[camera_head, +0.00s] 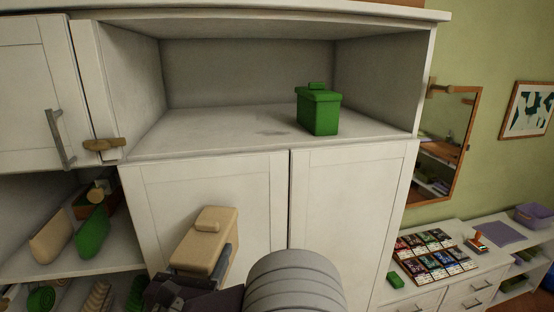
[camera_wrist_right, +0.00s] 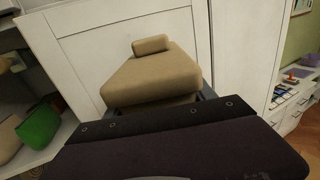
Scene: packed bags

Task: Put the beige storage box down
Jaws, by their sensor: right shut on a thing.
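The beige storage box (camera_head: 207,240) has a lid with a small raised handle on top. My right gripper (camera_head: 204,274) is shut on it and holds it in front of the white cabinet doors, below the open shelf (camera_head: 200,134). In the right wrist view the beige box (camera_wrist_right: 155,78) sits just beyond the dark gripper body (camera_wrist_right: 170,120), with its handle at the far end. The gripper body hides the box's lower part and the fingertips. My left gripper is in neither view.
A green lidded box (camera_head: 319,112) stands on the right part of the open shelf; the shelf's left and middle are clear. A lower left shelf (camera_head: 120,256) holds beige and green bags. A low white cabinet with cards (camera_head: 432,252) stands at right.

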